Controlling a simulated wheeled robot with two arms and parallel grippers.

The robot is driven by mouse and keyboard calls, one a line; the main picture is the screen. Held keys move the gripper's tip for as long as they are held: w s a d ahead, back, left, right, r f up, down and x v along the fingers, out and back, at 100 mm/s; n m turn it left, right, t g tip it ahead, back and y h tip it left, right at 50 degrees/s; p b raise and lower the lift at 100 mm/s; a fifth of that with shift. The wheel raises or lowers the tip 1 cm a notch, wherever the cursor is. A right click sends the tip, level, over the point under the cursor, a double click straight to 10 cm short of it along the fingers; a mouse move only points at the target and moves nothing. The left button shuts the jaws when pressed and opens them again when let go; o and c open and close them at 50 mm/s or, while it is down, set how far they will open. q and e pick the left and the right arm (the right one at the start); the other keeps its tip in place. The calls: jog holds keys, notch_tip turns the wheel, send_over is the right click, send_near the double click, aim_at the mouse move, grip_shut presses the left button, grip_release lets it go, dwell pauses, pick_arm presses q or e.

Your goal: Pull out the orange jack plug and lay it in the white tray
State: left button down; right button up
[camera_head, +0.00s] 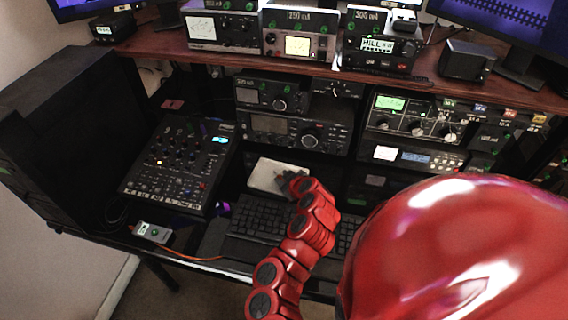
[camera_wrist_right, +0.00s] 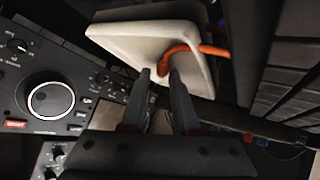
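The white tray (camera_head: 262,174) lies behind the keyboard, below the stacked radios. It fills the upper middle of the right wrist view (camera_wrist_right: 118,37). The orange jack plug (camera_wrist_right: 166,62) shows as a curved orange piece over the tray's inside, its cable crossing the tray's right edge. My right gripper (camera_wrist_right: 160,75) is at the tray, its two fingers apart. The plug's end is in line with the gap between the fingertips, without visible contact. In the head view the right gripper (camera_head: 284,180) is over the tray's right part. My left gripper is not in view.
A small grey box (camera_head: 152,232) sits at the desk's front left, with an orange cable (camera_head: 190,257) running right from it. A black mixer (camera_head: 180,163) is left of the tray. The keyboard (camera_head: 262,218) lies in front, and radios (camera_head: 295,130) stand behind.

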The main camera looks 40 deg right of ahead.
jog(key=shift+w+r+p, duration=0.1)
jog(key=shift+r+p, duration=0.4)
jog(key=shift+r, duration=0.6)
jog(key=o, duration=0.6)
jog(key=shift+d, duration=0.1)
jog(key=shift+c, duration=0.2)
